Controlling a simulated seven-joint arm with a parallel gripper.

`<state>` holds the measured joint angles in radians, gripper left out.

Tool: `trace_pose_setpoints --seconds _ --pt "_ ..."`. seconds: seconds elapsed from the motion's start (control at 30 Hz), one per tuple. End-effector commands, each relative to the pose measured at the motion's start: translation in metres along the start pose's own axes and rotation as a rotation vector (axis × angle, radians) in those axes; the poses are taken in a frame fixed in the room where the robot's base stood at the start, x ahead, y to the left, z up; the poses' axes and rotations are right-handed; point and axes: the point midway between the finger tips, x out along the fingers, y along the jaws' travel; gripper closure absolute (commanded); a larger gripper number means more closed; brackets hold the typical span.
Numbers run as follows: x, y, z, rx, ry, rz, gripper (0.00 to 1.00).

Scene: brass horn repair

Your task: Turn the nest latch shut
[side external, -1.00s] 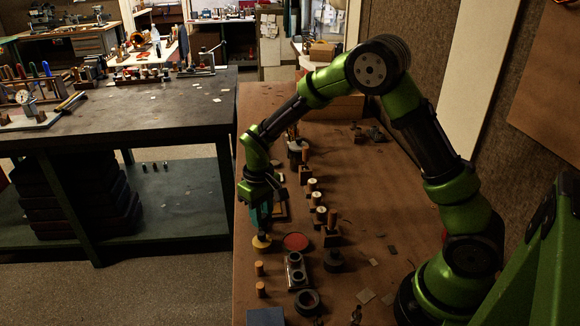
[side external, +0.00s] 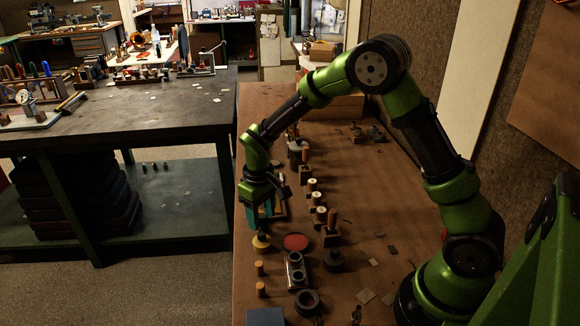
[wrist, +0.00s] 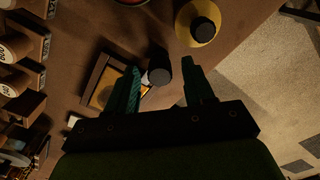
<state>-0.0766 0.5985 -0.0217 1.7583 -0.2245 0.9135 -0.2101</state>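My gripper (side external: 260,213) is low over the left edge of the brown bench in the side view. In the wrist view its two teal fingers (wrist: 163,88) stand apart. A dark round-topped post (wrist: 158,72), possibly the latch's knob, shows between them, closer to the left finger; I cannot tell whether they touch. In the side view the nest (side external: 281,209) shows beside my gripper. The latch's angle cannot be made out.
A yellow disc with a black knob (wrist: 185,22) stands close ahead of my fingers; it also shows in the side view (side external: 261,243). A red disc (side external: 296,241) is nearby. Labelled wooden pieces (wrist: 22,50) line the left. The bench edge drops to the floor at right in the wrist view.

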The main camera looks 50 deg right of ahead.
Motion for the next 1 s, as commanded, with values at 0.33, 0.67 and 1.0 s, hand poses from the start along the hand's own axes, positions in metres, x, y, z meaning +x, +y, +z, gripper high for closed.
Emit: trace_pose_setpoints --seconds 0.33,0.67,1.0 --pt "-0.010 0.000 -0.001 0.001 0.002 -0.001 0.48" --pt "-0.082 0.000 -0.001 0.001 0.007 -0.001 0.48" --pt "-0.151 0.000 -0.001 0.001 0.003 0.000 0.48"
